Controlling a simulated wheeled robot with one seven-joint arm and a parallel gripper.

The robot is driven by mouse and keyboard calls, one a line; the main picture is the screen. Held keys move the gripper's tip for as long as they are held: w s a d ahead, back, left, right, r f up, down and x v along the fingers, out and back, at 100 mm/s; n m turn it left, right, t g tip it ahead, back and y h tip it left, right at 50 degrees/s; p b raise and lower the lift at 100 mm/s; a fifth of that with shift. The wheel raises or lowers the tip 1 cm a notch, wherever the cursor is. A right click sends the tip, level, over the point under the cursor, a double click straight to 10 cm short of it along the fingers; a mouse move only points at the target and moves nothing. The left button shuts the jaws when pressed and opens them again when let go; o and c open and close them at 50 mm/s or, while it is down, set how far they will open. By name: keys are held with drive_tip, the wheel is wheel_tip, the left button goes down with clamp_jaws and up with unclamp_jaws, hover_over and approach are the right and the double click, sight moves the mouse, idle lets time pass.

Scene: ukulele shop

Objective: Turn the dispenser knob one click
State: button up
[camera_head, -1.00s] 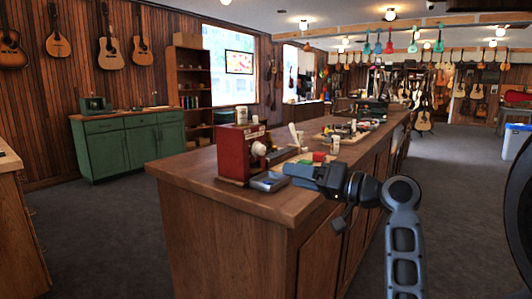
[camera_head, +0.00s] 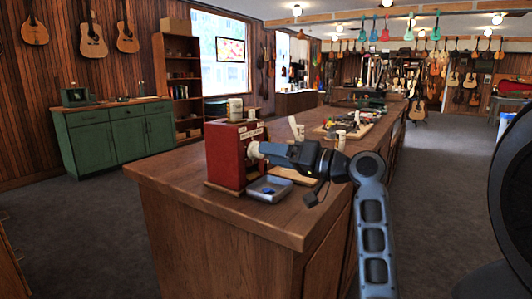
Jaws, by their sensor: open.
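The dispenser is a red box (camera_head: 225,160) on a wooden base at the near end of the long wooden counter. Its white knob (camera_head: 254,150) sticks out from the face on the right. My gripper (camera_head: 264,149) reaches in from the right, level with the knob, with its open fingertips at it. The fingers partly hide the knob, and I cannot tell whether they touch it. A small grey metal tray (camera_head: 284,186) with a blue item (camera_head: 268,191) in it sits below the knob and gripper.
A whitish jar (camera_head: 235,109) stands behind or on top of the dispenser. White bottles (camera_head: 341,140) and a board with small parts lie farther along the counter (camera_head: 180,168). A green cabinet (camera_head: 110,138) stands at the left wall. The carpeted floor left of the counter is clear.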

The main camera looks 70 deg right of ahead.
drive_tip(key=shift+w+d, duration=0.15)
drive_tip(key=shift+w, duration=0.55)
drive_tip(key=shift+w+d, duration=0.1)
drive_tip(key=shift+w, duration=0.55)
drive_tip(key=shift+c, duration=0.3)
drive_tip(key=c, duration=1)
drive_tip(key=shift+p, duration=0.4)
